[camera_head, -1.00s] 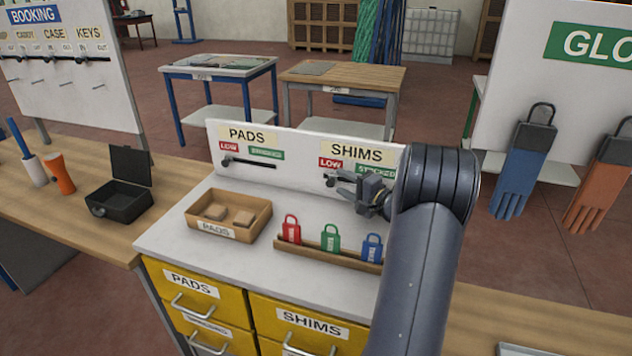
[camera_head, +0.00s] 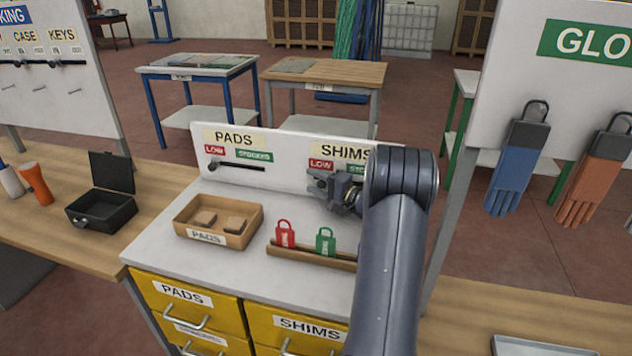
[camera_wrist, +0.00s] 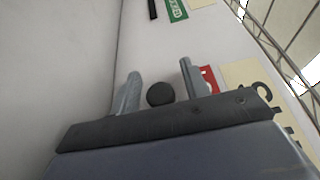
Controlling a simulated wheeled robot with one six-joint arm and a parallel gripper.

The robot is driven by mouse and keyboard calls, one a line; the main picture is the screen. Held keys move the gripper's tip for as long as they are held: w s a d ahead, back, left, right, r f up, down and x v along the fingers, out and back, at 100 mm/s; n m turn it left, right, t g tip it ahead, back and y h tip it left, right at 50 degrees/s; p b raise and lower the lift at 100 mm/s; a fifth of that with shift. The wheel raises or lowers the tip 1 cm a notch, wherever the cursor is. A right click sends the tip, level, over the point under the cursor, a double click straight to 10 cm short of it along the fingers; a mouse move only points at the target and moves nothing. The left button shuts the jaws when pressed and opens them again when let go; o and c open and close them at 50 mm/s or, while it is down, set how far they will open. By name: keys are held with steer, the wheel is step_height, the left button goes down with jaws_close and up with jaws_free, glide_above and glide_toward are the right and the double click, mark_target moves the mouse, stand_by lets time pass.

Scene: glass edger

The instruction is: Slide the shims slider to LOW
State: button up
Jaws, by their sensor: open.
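The SHIMS slider is on the white upright panel, under the SHIMS sign (camera_head: 344,152), with a red LOW label (camera_head: 320,164) at left and a green STOCKED label (camera_head: 354,169) partly covered by my arm. My gripper (camera_head: 314,184) is in front of the panel below the LOW label, covering the slider's knob and slot in the head view. In the wrist view my gripper (camera_wrist: 159,84) is open, and a round black knob (camera_wrist: 160,94) shows between its two fingers. A gap shows on each side of the knob. The red LOW label (camera_wrist: 208,79) is beside one finger.
A PADS slider (camera_head: 235,166) is to the left on the same panel. Below are a wooden tray (camera_head: 205,236) of pads and a rack (camera_head: 300,254) with red and green padlocks. A glove board (camera_head: 575,85) stands at right. Countertop between panel and tray is clear.

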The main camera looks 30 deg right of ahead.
jaws_close()
stand_by(0.4)
